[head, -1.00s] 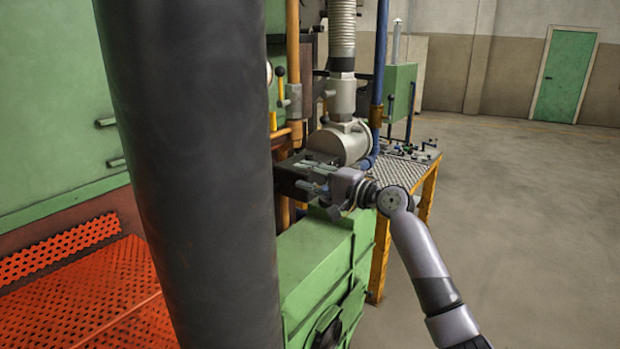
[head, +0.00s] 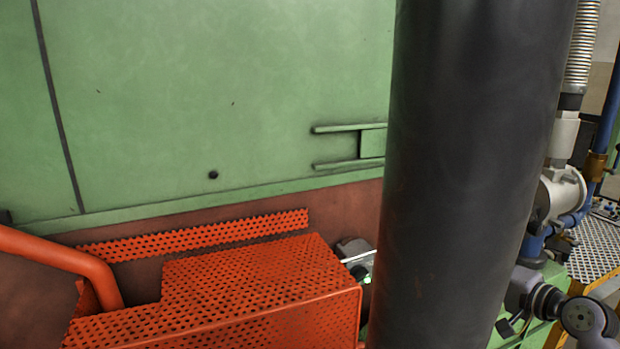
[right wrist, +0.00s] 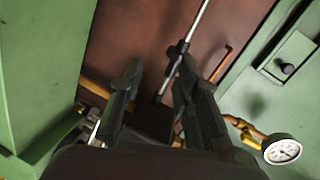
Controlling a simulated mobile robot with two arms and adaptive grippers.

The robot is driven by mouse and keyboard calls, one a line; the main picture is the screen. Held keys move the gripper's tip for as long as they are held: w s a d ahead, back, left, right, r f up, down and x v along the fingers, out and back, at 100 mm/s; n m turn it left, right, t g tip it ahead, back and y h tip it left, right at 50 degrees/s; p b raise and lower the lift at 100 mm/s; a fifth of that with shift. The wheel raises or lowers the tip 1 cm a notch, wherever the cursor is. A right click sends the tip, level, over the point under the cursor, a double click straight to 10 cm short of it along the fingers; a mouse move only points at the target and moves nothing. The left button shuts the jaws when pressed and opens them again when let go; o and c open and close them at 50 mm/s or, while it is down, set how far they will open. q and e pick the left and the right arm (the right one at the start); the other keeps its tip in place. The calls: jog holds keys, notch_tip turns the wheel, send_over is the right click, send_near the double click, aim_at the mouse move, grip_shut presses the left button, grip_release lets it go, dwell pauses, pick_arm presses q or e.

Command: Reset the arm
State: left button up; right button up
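My right arm shows at the lower right of the head view. Its gripper reaches left and is mostly hidden behind a dark column. In the right wrist view the right gripper (right wrist: 158,62) has its two dark fingers apart, with no object clearly held. A thin metal rod (right wrist: 197,30) runs behind the fingers, and a dark block (right wrist: 155,120) shows low between them. My left gripper cannot be made out in either view. A small grey part with a green light (head: 354,252) shows left of the dark column; I cannot tell what it is.
A wide dark column (head: 478,150) blocks much of the head view. An orange perforated guard (head: 250,285) stands before the green furnace wall (head: 200,90). A pipe with a white fitting (head: 562,192) and a checkered-top table (head: 592,248) are at right. A round gauge (right wrist: 282,151) is near the right gripper.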

jog(key=s+a+f+n+g, duration=0.2)
jog(key=s+a+f, duration=0.25)
jog(key=f, duration=0.25)
jog(key=s+a+f+n+g+h, duration=0.1)
jog(key=s+a+f+n+g, duration=0.15)
jog(key=s+f, duration=0.3)
jog(key=s+a+f+n+g, duration=0.1)
jog(key=s+a+f+n, duration=0.3)
jog(key=f, duration=0.4)
jog(key=s+a+f+n+g+h, duration=0.2)
jog(key=s+a+f, duration=0.1)
jog(key=s, duration=0.8)
jog(key=s+a+f+n+g+h, duration=0.2)
jog(key=s+f+g, duration=0.1)
jog(key=s, duration=0.9)
notch_tip(320, 180, down, 30)
jog(key=s+g+b, duration=0.1)
jog(key=b, duration=0.4)
jog(key=s+d+f+b, duration=0.1)
jog(key=s+f+b, duration=0.1)
jog(key=s+f, duration=0.6)
jog(key=s+d+f+g+b, duration=0.1)
jog(key=s+f+b, duration=0.1)
jog(key=s+f, duration=0.7)
notch_tip(320, 180, down, 5)
jog(key=shift+s+d+r+n+h+b, duration=0.15)
jog(key=shift+d+n+h+b, duration=0.15)
jog(key=shift+d+n+b, duration=0.15)
